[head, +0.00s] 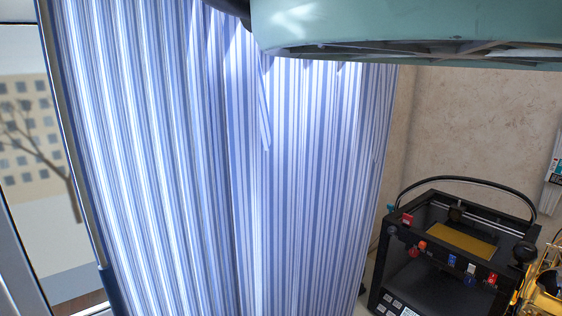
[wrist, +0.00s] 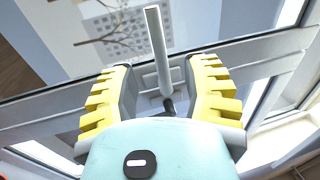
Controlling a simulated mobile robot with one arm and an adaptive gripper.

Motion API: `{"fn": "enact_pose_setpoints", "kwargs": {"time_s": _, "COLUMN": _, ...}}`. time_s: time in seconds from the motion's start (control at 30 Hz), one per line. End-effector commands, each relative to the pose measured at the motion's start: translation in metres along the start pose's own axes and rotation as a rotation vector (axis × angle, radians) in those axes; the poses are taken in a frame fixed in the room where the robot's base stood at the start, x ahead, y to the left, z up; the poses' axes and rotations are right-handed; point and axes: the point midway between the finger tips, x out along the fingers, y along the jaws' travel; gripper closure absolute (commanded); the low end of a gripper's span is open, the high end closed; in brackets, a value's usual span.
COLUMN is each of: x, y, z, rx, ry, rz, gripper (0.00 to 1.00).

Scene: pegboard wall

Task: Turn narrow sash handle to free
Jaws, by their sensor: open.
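The sash handle (wrist: 156,45) shows in the wrist view as a pale grey bar. It points up in the picture from a dark pivot and a small plate on the white window frame. My gripper (wrist: 161,72) has two yellow ridged fingers, which are spread open. The handle's lower part lies between the fingers in the picture, with a visible gap on each side. I cannot tell how deep the fingers reach around it. Neither the handle nor my gripper shows in the head view.
A blue and white striped curtain (head: 310,190) fills the middle of the head view. A window with white framing (head: 22,250) is at the left. A black 3D printer (head: 437,262) stands at the lower right. White frame bars (wrist: 255,62) cross the wrist view.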

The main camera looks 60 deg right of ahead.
Motion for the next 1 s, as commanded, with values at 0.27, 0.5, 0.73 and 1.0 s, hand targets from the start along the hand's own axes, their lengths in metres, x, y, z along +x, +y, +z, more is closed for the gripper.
{"fn": "enact_pose_setpoints", "kwargs": {"time_s": 0.27, "x": -0.036, "y": 0.001, "z": 0.003, "rx": 0.003, "ry": -0.005, "rz": 0.004, "gripper": 0.53}}
{"fn": "enact_pose_setpoints", "kwargs": {"time_s": 0.5, "x": -0.053, "y": 0.000, "z": 0.003, "rx": 0.002, "ry": -0.007, "rz": 0.001, "gripper": 0.53}}
{"fn": "enact_pose_setpoints", "kwargs": {"time_s": 0.73, "x": -0.057, "y": 0.000, "z": 0.002, "rx": 0.000, "ry": -0.005, "rz": 0.000, "gripper": 0.53}}
{"fn": "enact_pose_setpoints", "kwargs": {"time_s": 1.0, "x": -0.057, "y": 0.004, "z": -0.004, "rx": -0.017, "ry": 0.014, "rz": 0.002, "gripper": 0.53}}
